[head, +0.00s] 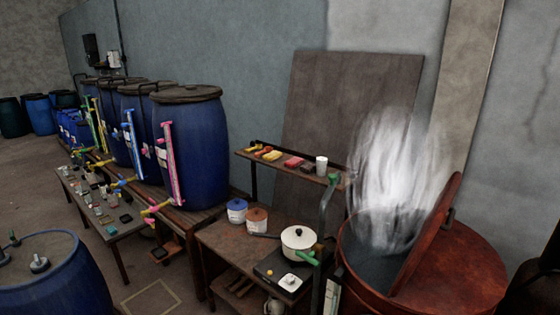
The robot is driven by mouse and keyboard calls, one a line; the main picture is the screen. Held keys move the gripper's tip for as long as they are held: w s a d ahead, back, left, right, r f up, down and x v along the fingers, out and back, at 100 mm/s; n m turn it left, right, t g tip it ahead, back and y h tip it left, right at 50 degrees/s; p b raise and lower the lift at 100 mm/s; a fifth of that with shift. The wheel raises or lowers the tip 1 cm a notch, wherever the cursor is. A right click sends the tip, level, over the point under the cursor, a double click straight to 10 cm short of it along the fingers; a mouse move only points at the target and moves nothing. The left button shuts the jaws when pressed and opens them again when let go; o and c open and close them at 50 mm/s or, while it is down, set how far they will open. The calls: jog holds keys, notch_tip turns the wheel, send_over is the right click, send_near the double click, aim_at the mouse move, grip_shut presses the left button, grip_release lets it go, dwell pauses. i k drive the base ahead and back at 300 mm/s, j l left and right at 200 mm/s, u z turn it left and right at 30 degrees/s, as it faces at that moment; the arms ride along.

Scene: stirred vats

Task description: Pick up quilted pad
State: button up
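I cannot make out for certain which thing is the quilted pad. Several small flat items, such as a yellow and red one (272,155) and a dark red one (294,163), lie in a row on the upper shelf (262,165) of the workbench, too small to show any quilting. A white cup (321,166) stands at the right end of that row. My gripper does not show in the head view.
Below the shelf, a white lidded pot (298,243) stands on a hotplate (283,281), beside blue and brown lidded tubs. A steaming red-brown vat (450,275) is at right. Floor shows at lower left.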

aim_at(295, 162)
jog(key=i+j, duration=0.2)
jog(key=j, duration=0.2)
jog(key=i+j, duration=0.2)
jog(key=j, duration=0.25)
jog(key=i+j, duration=0.2)
jog(key=j, duration=0.2)
jog(key=i+j, duration=0.25)
jog(key=j, duration=0.15)
jog(key=i+j, duration=0.2)
jog(key=j, duration=0.25)
jog(key=i+j, duration=0.2)
jog(key=j, duration=0.2)
